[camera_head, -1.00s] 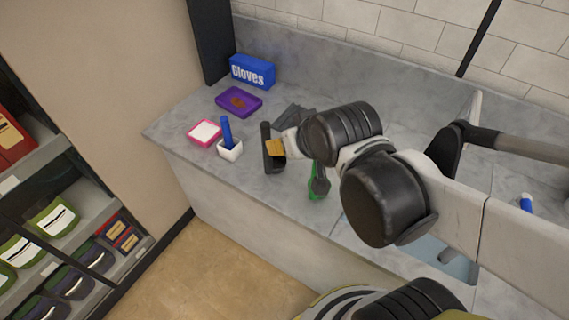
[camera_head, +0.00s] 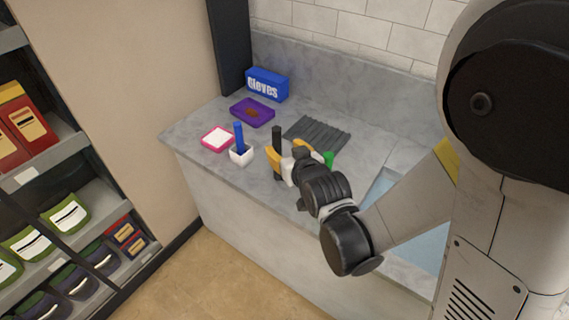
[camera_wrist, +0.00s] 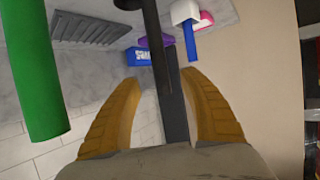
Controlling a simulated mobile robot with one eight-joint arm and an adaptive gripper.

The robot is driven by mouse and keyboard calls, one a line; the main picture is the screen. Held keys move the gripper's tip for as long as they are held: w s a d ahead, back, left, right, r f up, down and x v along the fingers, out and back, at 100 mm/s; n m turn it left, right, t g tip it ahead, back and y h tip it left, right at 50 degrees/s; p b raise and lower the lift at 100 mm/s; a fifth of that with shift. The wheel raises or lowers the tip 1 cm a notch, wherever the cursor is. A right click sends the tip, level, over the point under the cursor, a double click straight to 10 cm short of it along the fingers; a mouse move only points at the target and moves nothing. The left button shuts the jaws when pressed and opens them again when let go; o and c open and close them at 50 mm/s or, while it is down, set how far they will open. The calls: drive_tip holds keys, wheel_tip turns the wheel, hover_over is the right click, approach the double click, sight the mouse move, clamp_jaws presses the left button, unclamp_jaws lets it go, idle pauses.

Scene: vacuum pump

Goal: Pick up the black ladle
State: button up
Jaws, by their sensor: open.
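The black ladle shows in the wrist view as a thin dark handle (camera_wrist: 158,50) coming down from the top edge, with its end between the fingers. In the head view an upright black handle (camera_head: 277,138), seemingly the same ladle, stands at my gripper. My gripper (camera_head: 284,155) is low over the counter with its yellow fingers apart. In the wrist view the fingers (camera_wrist: 160,100) lie on either side of the handle, with gaps visible. The ladle's lower part is mostly hidden or out of frame, and contact cannot be told.
A green handle (camera_wrist: 32,70) is close on the wrist view's left.

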sight(278, 141)
drive_tip(key=b+x, duration=0.2)
drive_tip(key=x, duration=0.4)
drive_tip(key=shift+w+a, duration=0.1)
drive_tip(key=shift+w, duration=0.3)
drive_tip(key=shift+r, duration=0.15)
drive_tip(key=shift+c, duration=0.2)
drive_tip(key=shift+s, duration=0.1)
clamp_jaws()
